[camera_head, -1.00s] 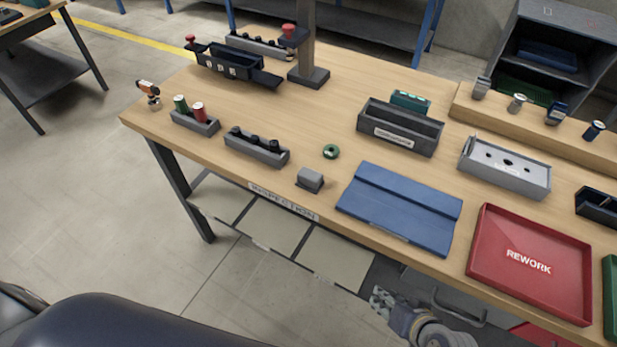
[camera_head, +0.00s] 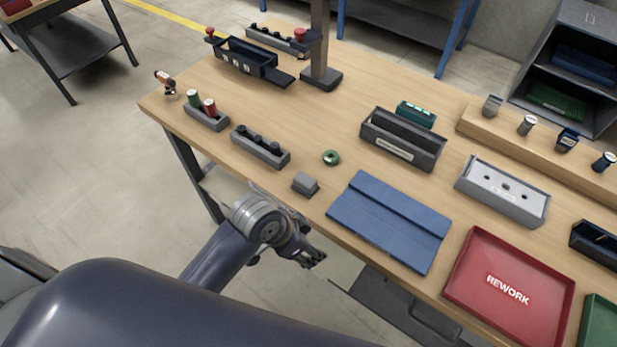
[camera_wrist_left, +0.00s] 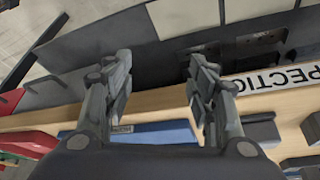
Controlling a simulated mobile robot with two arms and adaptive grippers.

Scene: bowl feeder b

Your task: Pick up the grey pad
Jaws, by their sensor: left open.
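The grey pad (camera_head: 305,184) is a small grey block lying near the front edge of the wooden bench, left of the blue mat (camera_head: 390,222). In the left wrist view a grey block (camera_wrist_left: 262,131) at right, beyond the right finger, looks like the same pad. My left gripper (camera_head: 312,258) is open and empty, in front of the bench edge and apart from the pad. Its two spread fingers also show in the left wrist view (camera_wrist_left: 160,78), with the bench edge and blue mat behind them. My right gripper is not in view.
A green ring (camera_head: 331,158) lies just behind the pad. A dark rack (camera_head: 260,148) with black parts stands left of it. The red REWORK tray (camera_head: 467,291) is at right. A grey open box (camera_head: 402,143) stands behind the mat. Bare wood surrounds the pad.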

